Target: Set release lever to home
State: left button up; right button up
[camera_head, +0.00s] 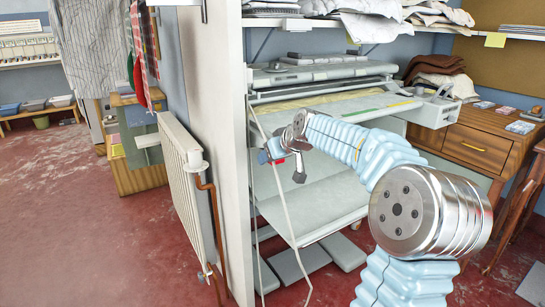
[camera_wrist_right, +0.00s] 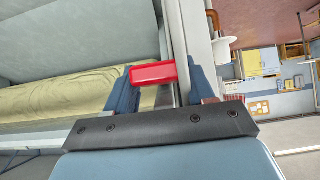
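The rotary ironer (camera_head: 330,72) stands in the middle of the head view, with a pale roller cloth (camera_wrist_right: 60,104) visible in the right wrist view. The release lever shows as a red handle (camera_wrist_right: 152,72) in the right wrist view. A small red patch (camera_head: 279,161) beside my gripper in the head view looks like the same handle. My right gripper (camera_head: 267,152) is at the ironer's left end. Its blue fingers (camera_wrist_right: 165,72) are apart; the handle lies by the left finger, with a gap to the right finger. Contact cannot be told. My left gripper is out of view.
A white upright panel (camera_head: 224,130) and a radiator (camera_head: 184,175) stand close left of the gripper. Folded linen lies on the shelf above. A wooden desk (camera_head: 478,150) stands at the right. Open red floor (camera_head: 95,230) lies at the left.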

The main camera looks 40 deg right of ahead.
jog(key=shift+o, duration=1.4)
jog(key=v, duration=1.3)
jog(key=shift+s+r, duration=0.25)
jog(key=shift+s, duration=0.05)
